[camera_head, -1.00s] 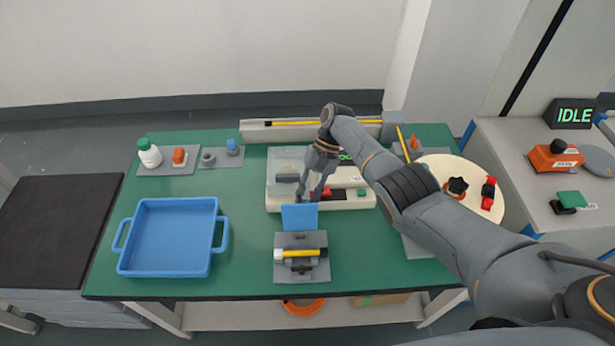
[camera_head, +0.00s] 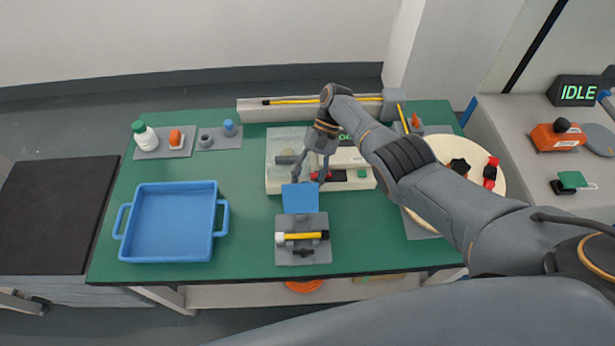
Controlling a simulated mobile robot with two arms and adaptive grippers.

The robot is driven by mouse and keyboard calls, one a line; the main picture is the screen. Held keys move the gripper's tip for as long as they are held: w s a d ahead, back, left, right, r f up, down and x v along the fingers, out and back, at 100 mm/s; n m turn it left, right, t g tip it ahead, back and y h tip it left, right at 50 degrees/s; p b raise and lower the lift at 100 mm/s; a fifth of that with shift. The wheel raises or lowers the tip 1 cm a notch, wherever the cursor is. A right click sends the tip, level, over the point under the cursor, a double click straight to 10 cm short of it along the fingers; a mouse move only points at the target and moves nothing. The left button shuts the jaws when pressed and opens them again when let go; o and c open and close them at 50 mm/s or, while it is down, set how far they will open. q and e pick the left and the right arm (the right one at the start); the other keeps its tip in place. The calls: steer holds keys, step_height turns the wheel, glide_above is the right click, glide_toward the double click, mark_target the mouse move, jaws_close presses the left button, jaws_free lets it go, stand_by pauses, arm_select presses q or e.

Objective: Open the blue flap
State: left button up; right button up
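The blue flap (camera_head: 300,198) is a flat square panel at the back edge of a grey fixture (camera_head: 287,257). It appears raised off the fixture's top, though its exact tilt is hard to tell. A yellow cable piece (camera_head: 303,236) with a white end lies across the fixture, uncovered. My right gripper (camera_head: 308,177) points down just behind the flap's top edge. Its fingers are spread apart with nothing seen between them. I cannot tell whether a finger touches the flap. My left gripper is not in view.
A blue tray (camera_head: 169,257) stands left of the fixture. A white machine (camera_head: 350,180) with a clear cover lies behind the flap, under my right arm. A round cream disc (camera_head: 440,162) is at the right. The green table (camera_head: 250,255) is bare between tray and fixture.

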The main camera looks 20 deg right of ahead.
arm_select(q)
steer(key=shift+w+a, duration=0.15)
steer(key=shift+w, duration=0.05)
arm_select(e)
step_height(320, 180, up, 10)
stand_by(0.6)
stand_by(0.6)
